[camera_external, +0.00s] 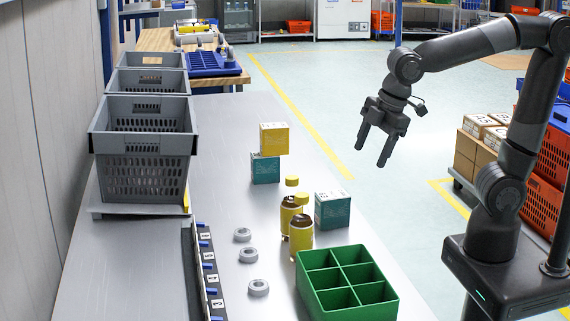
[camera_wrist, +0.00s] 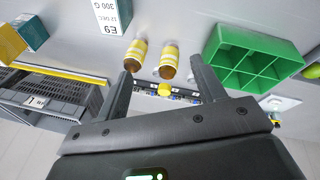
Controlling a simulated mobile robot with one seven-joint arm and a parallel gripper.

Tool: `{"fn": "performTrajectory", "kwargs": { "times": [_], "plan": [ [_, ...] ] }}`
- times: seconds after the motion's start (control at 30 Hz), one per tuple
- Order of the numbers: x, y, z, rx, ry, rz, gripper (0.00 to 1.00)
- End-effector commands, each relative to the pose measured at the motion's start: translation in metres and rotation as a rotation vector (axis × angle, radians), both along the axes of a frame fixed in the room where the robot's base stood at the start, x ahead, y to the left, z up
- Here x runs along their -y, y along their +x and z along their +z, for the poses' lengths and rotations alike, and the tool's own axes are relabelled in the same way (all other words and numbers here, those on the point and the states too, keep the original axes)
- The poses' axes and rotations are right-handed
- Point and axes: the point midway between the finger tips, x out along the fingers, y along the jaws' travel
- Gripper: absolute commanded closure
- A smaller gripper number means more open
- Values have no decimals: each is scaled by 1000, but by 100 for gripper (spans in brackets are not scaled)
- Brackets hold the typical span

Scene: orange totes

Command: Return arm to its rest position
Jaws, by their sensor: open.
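My gripper (camera_external: 375,146) is open and empty. In the external view it hangs in the air above the floor, to the right of the metal table (camera_external: 235,215), with its fingers pointing down. In the wrist view my gripper (camera_wrist: 160,78) shows two spread fingers with nothing held between them. My arm reaches leftward from its base at the lower right, with its elbow bent high.
On the table are a green divided box (camera_external: 302,270), yellow cylinders (camera_external: 300,235), teal boxes (camera_external: 332,210), a yellow box (camera_external: 274,138), grey rings (camera_external: 248,255) and grey crates (camera_external: 143,145). Cartons (camera_external: 466,150) and orange totes (camera_external: 540,205) stand at the right.

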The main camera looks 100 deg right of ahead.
Motion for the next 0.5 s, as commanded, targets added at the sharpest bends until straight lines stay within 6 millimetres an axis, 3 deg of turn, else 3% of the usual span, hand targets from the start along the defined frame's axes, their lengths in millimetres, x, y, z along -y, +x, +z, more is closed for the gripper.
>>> {"fn": "performTrajectory", "kwargs": {
  "times": [0.3, 0.5],
  "plan": [
    [-35, -78, 5, 158, 157, -230, 37],
    [-44, -105, -1, 205, 242, -317, 37]
  ]
}}
